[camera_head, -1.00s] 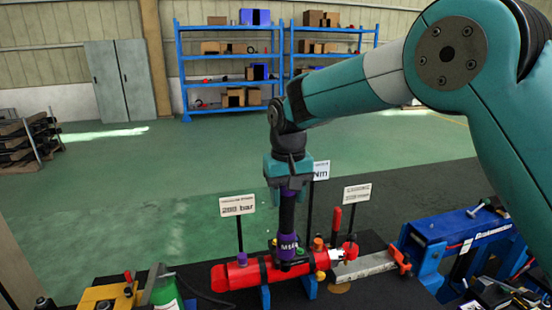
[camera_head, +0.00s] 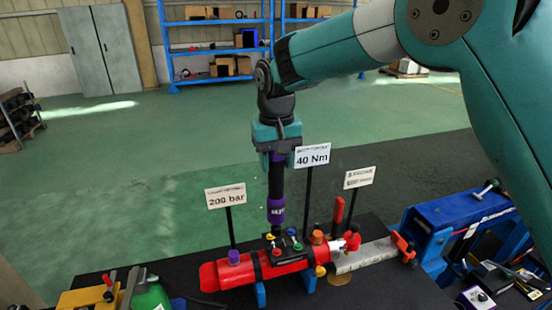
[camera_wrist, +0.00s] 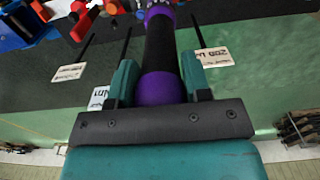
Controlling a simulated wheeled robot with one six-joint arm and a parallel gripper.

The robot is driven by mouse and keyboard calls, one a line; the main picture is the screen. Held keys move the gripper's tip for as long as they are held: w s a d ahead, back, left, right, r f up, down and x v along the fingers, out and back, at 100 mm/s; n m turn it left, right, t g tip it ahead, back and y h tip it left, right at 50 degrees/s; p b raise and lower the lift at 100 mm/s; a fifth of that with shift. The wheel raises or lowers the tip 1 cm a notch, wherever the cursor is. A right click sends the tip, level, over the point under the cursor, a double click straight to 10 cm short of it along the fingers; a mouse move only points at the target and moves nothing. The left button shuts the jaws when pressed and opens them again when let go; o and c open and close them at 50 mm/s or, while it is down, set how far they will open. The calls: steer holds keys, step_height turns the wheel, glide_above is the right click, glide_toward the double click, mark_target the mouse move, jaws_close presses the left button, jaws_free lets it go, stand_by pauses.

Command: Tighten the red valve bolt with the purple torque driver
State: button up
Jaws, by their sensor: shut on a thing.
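My gripper (camera_head: 277,150) is shut on the purple torque driver (camera_head: 276,190), which hangs upright with its purple collar low. In the wrist view the driver (camera_wrist: 160,88) runs between the two teal fingers (camera_wrist: 158,80). A red cylinder (camera_head: 220,275) lies on blue supports below. A small dark block on top of it carries several coloured bolts; one with a red head, the red valve bolt (camera_head: 277,252), appears at its front. The driver's lower end is above the block's back left part, seemingly clear of the red bolt; its exact tip is hard to see.
Signs on posts, "200 bar" (camera_head: 225,196) and "40 Nm" (camera_head: 312,156), stand behind the cylinder, the latter close to the driver. A third sign (camera_head: 359,177) is farther right. A blue vise-like fixture (camera_head: 460,222) stands at right. The black bench has little free room.

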mark_target(277, 188)
steer(key=shift+r, duration=0.2)
steer(key=shift+f, duration=0.25)
steer(key=shift+f+b, duration=1.7)
steer(key=shift+f, duration=1.05)
steer(key=shift+s+f+b, duration=0.1)
steer(key=shift+f+b, duration=0.35)
steer(key=shift+f, duration=0.4)
steer(key=shift+f+p, duration=0.2)
steer(key=shift+p, duration=0.45)
stand_by(1.8)
steer(key=shift+r, duration=0.1)
steer(key=shift+r+p, duration=1.95)
steer(key=shift+r, duration=0.55)
